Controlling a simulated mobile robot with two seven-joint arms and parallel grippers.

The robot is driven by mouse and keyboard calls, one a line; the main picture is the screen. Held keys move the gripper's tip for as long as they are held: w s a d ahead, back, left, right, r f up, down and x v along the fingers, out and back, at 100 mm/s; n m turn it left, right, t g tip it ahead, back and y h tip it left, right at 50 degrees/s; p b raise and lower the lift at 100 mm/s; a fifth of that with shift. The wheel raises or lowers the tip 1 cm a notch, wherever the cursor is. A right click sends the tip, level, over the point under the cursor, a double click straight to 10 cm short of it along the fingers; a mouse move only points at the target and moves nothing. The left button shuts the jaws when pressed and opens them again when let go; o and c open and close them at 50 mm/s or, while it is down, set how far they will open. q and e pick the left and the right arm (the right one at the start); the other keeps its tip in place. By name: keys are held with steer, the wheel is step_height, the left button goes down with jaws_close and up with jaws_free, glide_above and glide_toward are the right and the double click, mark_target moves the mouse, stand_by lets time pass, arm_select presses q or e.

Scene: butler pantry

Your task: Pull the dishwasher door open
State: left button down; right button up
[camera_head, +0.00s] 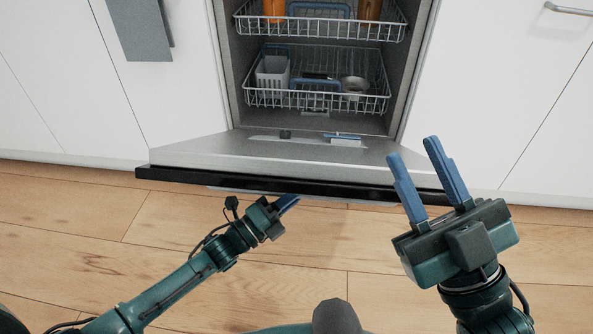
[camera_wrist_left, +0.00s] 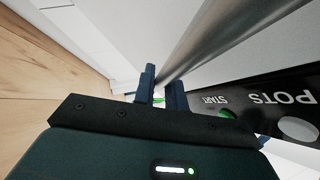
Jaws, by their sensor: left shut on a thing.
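The dishwasher door (camera_head: 215,152) is tipped far down, with its grey inner face showing. Its black top edge (camera_head: 240,183) faces me. My left gripper (camera_head: 289,202) is low, at the outer side of that edge, with its fingertips partly hidden. In the left wrist view its blue fingers (camera_wrist_left: 161,88) are shut on the silver bar handle (camera_wrist_left: 215,35), beside the black control panel (camera_wrist_left: 245,103). My right gripper (camera_head: 413,148) is open and empty, raised in front of the door's right part as seen from the head.
Inside the dishwasher are an upper rack (camera_head: 330,30) with orange items and a lower rack (camera_head: 318,103) with a grey basket (camera_head: 272,75). White cabinets (camera_head: 50,85) flank it. A grey towel (camera_head: 138,30) hangs at left. Wooden floor (camera_head: 90,215) is clear.

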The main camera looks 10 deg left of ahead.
steer(key=shift+s+r+n+y, duration=0.2)
steer(key=shift+r+n+y, duration=0.4)
steer(key=shift+n, duration=0.2)
steer(key=shift+c, duration=0.4)
